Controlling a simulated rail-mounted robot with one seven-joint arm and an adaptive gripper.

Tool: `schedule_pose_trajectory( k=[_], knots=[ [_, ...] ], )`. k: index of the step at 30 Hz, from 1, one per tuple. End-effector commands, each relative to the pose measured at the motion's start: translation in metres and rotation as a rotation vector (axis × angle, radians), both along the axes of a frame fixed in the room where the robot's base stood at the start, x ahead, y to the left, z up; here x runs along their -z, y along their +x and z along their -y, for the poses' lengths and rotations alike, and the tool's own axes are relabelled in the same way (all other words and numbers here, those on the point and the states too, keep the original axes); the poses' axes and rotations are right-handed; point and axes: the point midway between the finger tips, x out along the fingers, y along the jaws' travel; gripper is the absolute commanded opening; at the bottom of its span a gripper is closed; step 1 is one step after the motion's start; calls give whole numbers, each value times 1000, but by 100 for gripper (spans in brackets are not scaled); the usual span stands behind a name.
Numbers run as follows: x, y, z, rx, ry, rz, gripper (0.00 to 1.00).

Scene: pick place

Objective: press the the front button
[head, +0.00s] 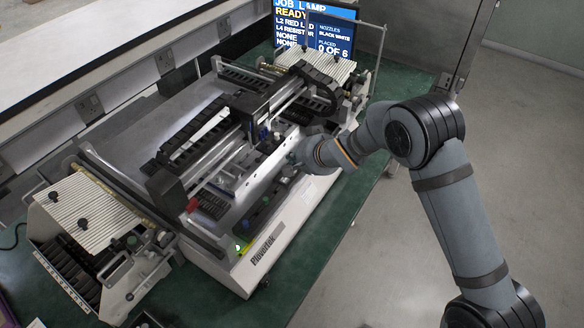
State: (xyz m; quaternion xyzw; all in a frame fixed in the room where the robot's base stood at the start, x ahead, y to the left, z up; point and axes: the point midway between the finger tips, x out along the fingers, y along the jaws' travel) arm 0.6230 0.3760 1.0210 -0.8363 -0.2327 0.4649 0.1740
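A pick-and-place machine (300,203) with a pale front stands on a green bench. Its front edge carries a dark strip with small controls, among them a green-lit spot (238,248) at the near corner and a red knob (191,205) farther left. Which control is the front button I cannot tell. My gripper (294,157) is at the right end of the front strip, close over the machine's edge. Its fingers are small and dark here, so I cannot tell whether they are open or touching anything.
A screen (316,28) behind the machine reads READY and PLACED 0 OF 6. Ribbed feeder banks stand at the near left (85,208) and far end (318,62). A gantry (255,107) spans the machine's middle. The green bench top (318,245) is clear in front.

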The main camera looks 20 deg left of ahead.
Motion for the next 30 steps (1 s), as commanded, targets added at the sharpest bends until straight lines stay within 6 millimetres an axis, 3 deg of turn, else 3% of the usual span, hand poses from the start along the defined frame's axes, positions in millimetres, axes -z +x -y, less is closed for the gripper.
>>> schedule_pose_trajectory(
  k=[1,9,30],
  knots=[
    [-11,0,0,0,0,0,0],
    [-32,0,0,-1,0,1,0],
    [-31,0,0,0,0,0,0]
  ],
)
